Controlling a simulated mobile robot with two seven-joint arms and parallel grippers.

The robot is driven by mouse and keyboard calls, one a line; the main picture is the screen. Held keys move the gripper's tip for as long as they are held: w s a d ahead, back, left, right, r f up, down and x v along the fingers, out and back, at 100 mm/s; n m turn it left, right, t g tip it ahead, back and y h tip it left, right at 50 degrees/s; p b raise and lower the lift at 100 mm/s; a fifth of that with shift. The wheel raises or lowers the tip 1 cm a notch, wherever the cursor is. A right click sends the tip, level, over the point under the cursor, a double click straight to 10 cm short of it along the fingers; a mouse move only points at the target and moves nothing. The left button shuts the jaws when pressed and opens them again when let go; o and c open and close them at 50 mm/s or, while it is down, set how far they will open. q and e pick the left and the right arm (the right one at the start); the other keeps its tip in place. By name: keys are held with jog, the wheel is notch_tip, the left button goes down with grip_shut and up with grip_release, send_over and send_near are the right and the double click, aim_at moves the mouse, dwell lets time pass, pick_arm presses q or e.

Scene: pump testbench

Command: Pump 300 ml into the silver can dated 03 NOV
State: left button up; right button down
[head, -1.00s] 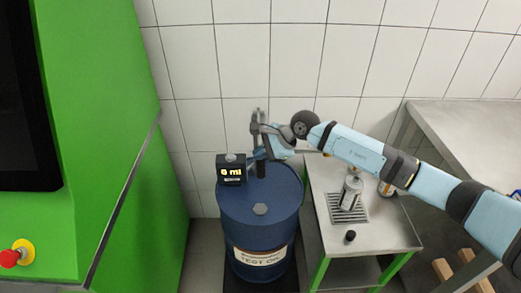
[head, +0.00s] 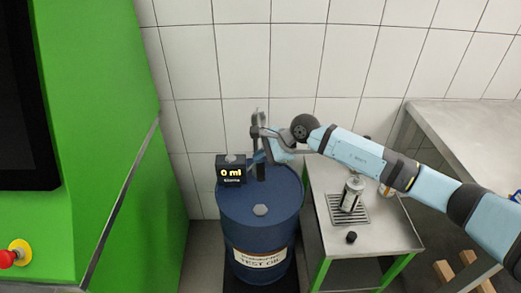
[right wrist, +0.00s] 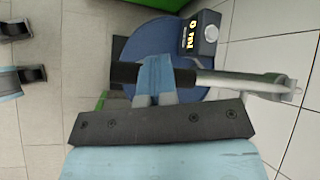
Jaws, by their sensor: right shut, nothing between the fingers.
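The blue oil drum (head: 260,205) stands left of the bench, with a pump on its lid; the pump's dark post (head: 261,172) shows there. The small black display (head: 231,171) reads 0 ml. My right gripper (head: 263,147) is at the pump's upper part, shut with nothing between its fingers; in the right wrist view (right wrist: 155,85) its fingers lie against or over the pump's dark and silver bar (right wrist: 235,83); contact is unclear. A silver can (head: 351,194) stands upright on the bench's grate. Its label is too small to read.
The steel bench (head: 385,238) has green legs and carries a small dark knob-like object (head: 351,237). Another can (head: 385,190) is partly hidden behind my right arm. A green machine (head: 110,130) with a red button (head: 9,258) fills the left.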

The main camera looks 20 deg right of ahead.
aim_at(262, 166)
pick_arm(q)
jog(key=shift+w+d+f+b, duration=0.15)
jog(key=shift+f+b, duration=0.95)
jog(key=shift+b, duration=0.4)
pick_arm(e)
jog(key=shift+s+f, duration=0.15)
jog(key=shift+f, duration=0.85)
jog(key=shift+s+f, duration=0.1)
jog(key=shift+f, duration=0.85)
pick_arm(q)
jog(key=shift+r, duration=0.1)
pick_arm(e)
jog(key=shift+r, duration=0.15)
pick_arm(q)
jog(key=shift+r+p, duration=1.7)
jog(key=shift+p, duration=0.05)
pick_arm(e)
jog(key=shift+w+d+r, duration=0.1)
jog(key=shift+w+r, duration=0.1)
jog(key=shift+r, duration=1.45)
jog(key=shift+w+a+r, duration=0.1)
jog(key=shift+w+r, duration=0.05)
jog(key=shift+r, duration=1.55)
jog(key=shift+w+d+r, duration=0.1)
jog(key=shift+w+r, duration=0.1)
jog(key=shift+r, duration=1.45)
pick_arm(q)
jog(key=shift+w+r, duration=0.1)
